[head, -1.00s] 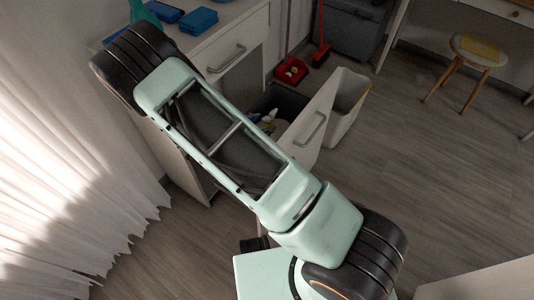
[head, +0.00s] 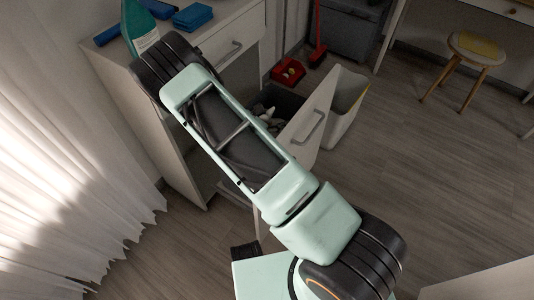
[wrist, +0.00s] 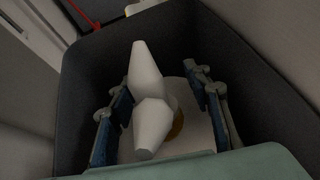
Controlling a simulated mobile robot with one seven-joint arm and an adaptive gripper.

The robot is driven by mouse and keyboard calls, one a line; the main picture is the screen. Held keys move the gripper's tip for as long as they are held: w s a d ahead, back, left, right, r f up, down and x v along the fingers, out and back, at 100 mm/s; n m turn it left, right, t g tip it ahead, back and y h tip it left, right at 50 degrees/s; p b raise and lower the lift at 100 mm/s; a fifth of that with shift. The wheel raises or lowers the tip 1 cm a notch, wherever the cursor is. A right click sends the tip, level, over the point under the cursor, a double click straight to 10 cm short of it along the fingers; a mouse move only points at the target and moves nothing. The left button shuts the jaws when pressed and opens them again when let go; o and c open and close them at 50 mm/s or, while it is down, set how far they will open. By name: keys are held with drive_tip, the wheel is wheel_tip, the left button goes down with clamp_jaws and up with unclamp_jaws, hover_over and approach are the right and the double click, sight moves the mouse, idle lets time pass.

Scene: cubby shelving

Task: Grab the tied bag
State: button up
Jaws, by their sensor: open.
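The tied bag (wrist: 152,108) shows in the wrist view as a pale white shape, pinched in the middle with flared ends. It is inside a dark bin (wrist: 82,70). My gripper (wrist: 160,88) is open, with one blue-padded finger to the left of the white shape and one to the right. I cannot tell whether either finger touches it. A paler surface with a brownish patch lies under it. In the head view, whitish contents (head: 264,116) show in the dark bin in the pulled-out drawer (head: 308,120); my arm hides my gripper there.
A teal bottle (head: 141,30) and blue cloths (head: 193,16) are on the counter at the upper left. A white bin (head: 345,108) stands right of the drawer. A red dustpan (head: 288,72) and a stool (head: 474,48) are behind. The floor to the right is clear.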

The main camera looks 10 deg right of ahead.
drive_tip(key=shift+c, duration=0.7)
drive_tip(key=c, duration=1)
clamp_jaws()
